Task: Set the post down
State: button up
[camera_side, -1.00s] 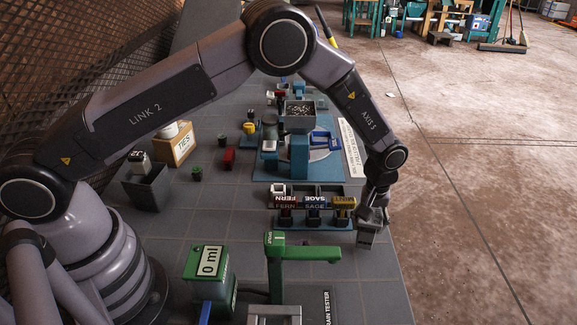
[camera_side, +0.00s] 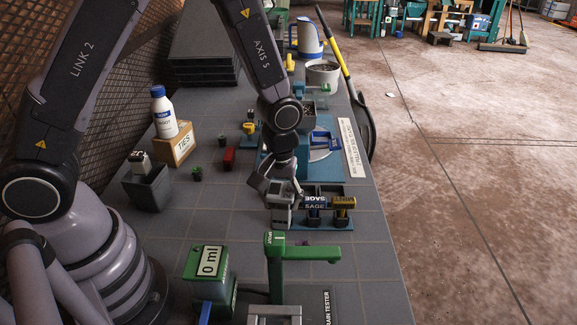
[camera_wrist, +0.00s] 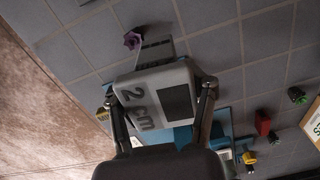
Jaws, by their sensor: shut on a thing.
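The post is a light grey block, marked "2 cm" with a dark rectangle on its face in the wrist view (camera_wrist: 155,100). My gripper (camera_wrist: 165,90) is shut on it, one finger at each side. In the side view my gripper (camera_side: 283,190) points down and holds the post (camera_side: 281,215) over the left end of the label rack (camera_side: 318,226). The rack's SAGE and right-hand label show; its left part is hidden behind the gripper and post. I cannot tell whether the post touches the bench.
A green arm-like stand (camera_side: 300,250) and a green box reading "0 ml" (camera_side: 208,262) stand nearer the camera. A red block (camera_side: 229,157) and a dark bin (camera_side: 146,187) stand to the left. Bare bench (camera_side: 215,205) lies left of the rack.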

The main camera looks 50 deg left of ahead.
jog(key=shift+n, duration=0.7)
jog(key=s+a+f, duration=0.1)
jog(key=f, duration=0.2)
jog(key=s+a+f, duration=0.1)
jog(key=a+f, duration=0.1)
jog(key=f, duration=0.1)
jog(key=a+f, duration=0.2)
jog(key=f, duration=0.2)
jog(key=shift+s+f, duration=0.1)
jog(key=shift+s, duration=0.3)
jog(key=shift+f, duration=0.15)
jog(key=o, duration=1.3)
jog(key=shift+c, duration=0.2)
